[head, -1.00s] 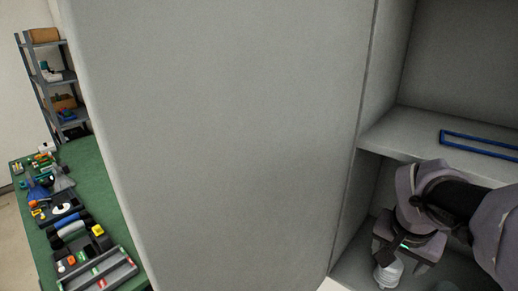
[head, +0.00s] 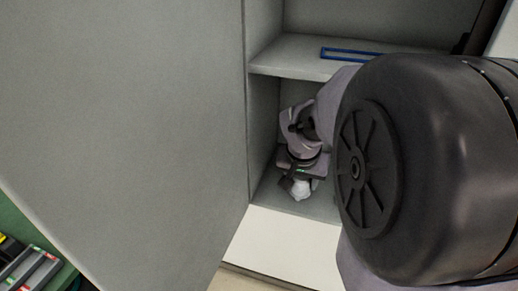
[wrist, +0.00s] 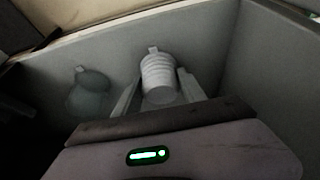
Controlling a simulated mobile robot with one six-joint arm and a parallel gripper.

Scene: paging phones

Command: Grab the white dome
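The white dome (wrist: 160,78) is a pale ribbed piece with a small tab at its far end. In the wrist view it sits between the two fingers of my gripper (wrist: 160,88). The fingers are apart, one on each side of it, and firm contact is not visible. In the head view my gripper (head: 300,184) reaches down into the lower cabinet compartment, with the white dome (head: 301,191) at its fingertips. Part of the dome is hidden by the gripper.
A dim grey rounded object (wrist: 88,92) stands left of the dome in the wrist view. Grey cabinet walls (wrist: 272,65) close in around the gripper. Above it is a shelf (head: 290,56) bearing a blue frame (head: 350,54). A large grey panel (head: 120,110) fills the left.

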